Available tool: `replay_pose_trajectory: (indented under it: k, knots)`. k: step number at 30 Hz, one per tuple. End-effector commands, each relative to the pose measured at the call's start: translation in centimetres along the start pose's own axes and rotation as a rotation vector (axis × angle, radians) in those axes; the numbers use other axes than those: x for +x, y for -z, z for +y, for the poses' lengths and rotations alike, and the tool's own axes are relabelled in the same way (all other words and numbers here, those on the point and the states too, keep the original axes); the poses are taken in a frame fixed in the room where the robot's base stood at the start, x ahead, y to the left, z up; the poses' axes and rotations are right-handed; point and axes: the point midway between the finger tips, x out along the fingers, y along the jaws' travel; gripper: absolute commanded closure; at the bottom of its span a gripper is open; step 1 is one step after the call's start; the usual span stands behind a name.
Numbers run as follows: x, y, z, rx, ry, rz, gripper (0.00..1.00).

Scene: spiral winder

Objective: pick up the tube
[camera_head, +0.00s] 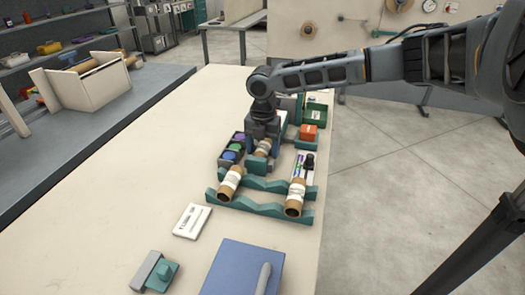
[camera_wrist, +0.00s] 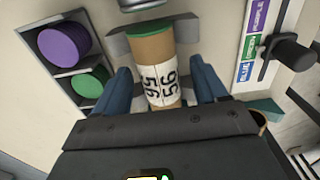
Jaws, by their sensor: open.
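A brown cardboard tube (camera_wrist: 153,50) with a white numbered label and a green end lies between the two blue fingers of my gripper (camera_wrist: 165,90) in the wrist view. The fingers stand either side of it and my gripper is open. In the head view this tube (camera_head: 264,148) shows just below my gripper (camera_head: 262,135), which partly hides it. A grey holder (camera_wrist: 118,44) is at the tube's green end. Two more brown tubes lie on teal notched rails, a left tube (camera_head: 230,182) and a right tube (camera_head: 295,199).
A dark tray with purple (camera_wrist: 63,43) and green (camera_wrist: 90,85) round pieces is left of the tube. A colour-label strip (camera_wrist: 252,45) and black knob (camera_wrist: 293,52) are on the right. The front teal rail (camera_head: 262,206), a white card (camera_head: 192,221) and blue box (camera_head: 240,268) are nearer.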

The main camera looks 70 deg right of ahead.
Motion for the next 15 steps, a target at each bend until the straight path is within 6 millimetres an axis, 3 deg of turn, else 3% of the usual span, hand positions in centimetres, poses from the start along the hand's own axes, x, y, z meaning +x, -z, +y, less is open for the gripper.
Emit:
replay_pose_trajectory:
  k: [3, 15]
  knots:
    - [0.0, 0.01, 0.01, 0.0, 0.0, 0.0, 0.28]
    - [-0.02, 0.03, 0.02, -0.001, 0.0, 0.0, 0.66]
